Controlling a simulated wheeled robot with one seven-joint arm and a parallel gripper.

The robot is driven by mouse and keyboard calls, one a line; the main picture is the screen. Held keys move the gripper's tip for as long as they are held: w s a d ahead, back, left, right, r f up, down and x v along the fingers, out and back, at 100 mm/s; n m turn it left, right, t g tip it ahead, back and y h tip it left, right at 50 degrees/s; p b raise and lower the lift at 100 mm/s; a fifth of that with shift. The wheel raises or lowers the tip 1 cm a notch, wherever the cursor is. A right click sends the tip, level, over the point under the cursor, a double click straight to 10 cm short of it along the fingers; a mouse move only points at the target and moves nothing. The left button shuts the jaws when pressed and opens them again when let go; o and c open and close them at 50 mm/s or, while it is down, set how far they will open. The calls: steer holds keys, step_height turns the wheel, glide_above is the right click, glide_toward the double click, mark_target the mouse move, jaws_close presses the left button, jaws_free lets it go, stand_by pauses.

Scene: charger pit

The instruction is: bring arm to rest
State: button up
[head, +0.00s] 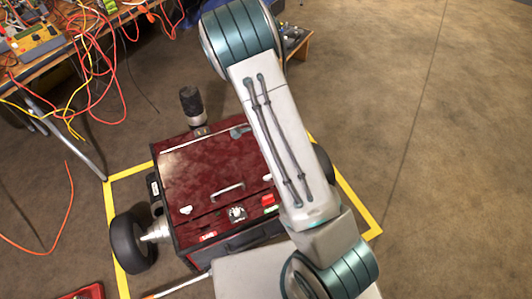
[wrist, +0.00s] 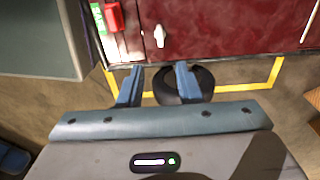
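My arm (head: 280,140) reaches across the middle of the head view, above and to the right of a dark red wheeled box (head: 210,175). My gripper is hidden in that view. In the wrist view my gripper (wrist: 158,80) shows two blue fingers standing apart with nothing between them.
The box stands inside a yellow floor outline (head: 119,270). A black cylinder (head: 192,100) rises behind its lid. A cable-covered table (head: 50,65) is at upper left, with a loose orange cable (head: 68,205) on the floor. The floor at right (head: 460,170) is clear.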

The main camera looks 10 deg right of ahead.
stand_by(0.4)
steer(key=s+a+r+n+y+p, duration=0.15)
steer(key=r+p, duration=0.25)
steer(key=r, duration=0.5)
steer(key=s+r+n+t+p, duration=0.1)
steer(key=s+r+n+p, duration=0.2)
steer(key=r, duration=0.6)
steer(key=s+r+n+y+p, duration=0.1)
steer(key=s+r+n+p, duration=0.2)
steer(key=r, duration=0.7)
steer(key=s+d+r+n+t+h+p, duration=0.1)
steer(key=s+r+n+p, duration=0.3)
steer(key=r, duration=0.7)
steer(key=s+d+r+n+t+h+p, duration=0.1)
steer(key=s+r+n+p, duration=0.3)
steer(key=s+r+p, duration=0.3)
steer(key=v, duration=0.4)
steer(key=shift+s+r+p, duration=0.25)
steer(key=shift+p, duration=0.15)
